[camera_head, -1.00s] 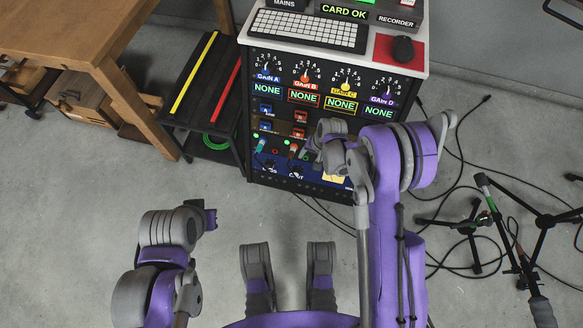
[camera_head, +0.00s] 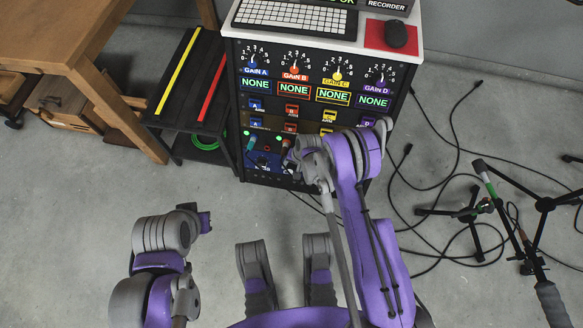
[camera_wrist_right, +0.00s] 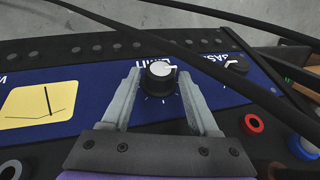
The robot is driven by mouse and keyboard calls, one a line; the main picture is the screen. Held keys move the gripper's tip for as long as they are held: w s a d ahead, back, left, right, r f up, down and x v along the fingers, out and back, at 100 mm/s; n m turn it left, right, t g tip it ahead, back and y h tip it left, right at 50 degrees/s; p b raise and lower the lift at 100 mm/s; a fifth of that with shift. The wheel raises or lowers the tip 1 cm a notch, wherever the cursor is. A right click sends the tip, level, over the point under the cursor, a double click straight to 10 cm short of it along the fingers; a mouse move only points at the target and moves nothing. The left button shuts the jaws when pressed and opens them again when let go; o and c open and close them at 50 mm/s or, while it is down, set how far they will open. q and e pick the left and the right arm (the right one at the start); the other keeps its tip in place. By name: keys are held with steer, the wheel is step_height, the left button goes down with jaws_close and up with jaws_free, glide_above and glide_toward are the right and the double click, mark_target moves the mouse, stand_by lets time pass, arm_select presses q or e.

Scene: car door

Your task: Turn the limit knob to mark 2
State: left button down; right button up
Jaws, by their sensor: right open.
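The limit knob (camera_wrist_right: 158,75) is a black round knob with a white pointer mark, on a blue panel in the right wrist view. The pointer points to the right in that view. White scale ticks surround the knob; their numbers are not readable. My right gripper (camera_wrist_right: 160,80) is open, with one grey finger on each side of the knob; I cannot tell whether they touch it. In the head view my right wrist covers the knob's place on the rack. My left gripper (camera_head: 205,220) is low at the left, away from the rack; its jaws are unclear.
A second knob (camera_wrist_right: 236,66) is right of the limit knob, and a yellow meter (camera_wrist_right: 42,105) is left. A red socket (camera_wrist_right: 252,123) and dark cables are close by. The rack (camera_head: 300,110) has gain knobs above. A wooden table (camera_head: 60,45) stands left; stands and cables lie right.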

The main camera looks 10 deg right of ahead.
steer(key=shift+a+f, duration=0.1)
steer(key=shift+f, duration=0.25)
jaws_close()
steer(key=shift+y, duration=0.3)
steer(key=shift+s+d+f+m+t+y, duration=0.1)
steer(key=shift+d+m+t+y, duration=0.25)
steer(key=shift+m+t+y, duration=0.5)
steer(key=shift+s+d+f+m+t+y, duration=0.1)
steer(key=shift+m+t+y, duration=0.25)
steer(key=shift+y, duration=0.5)
steer(key=shift+d+f+m+t+y, duration=0.1)
steer(key=shift+t+y, duration=0.4)
steer(key=shift+y, duration=0.3)
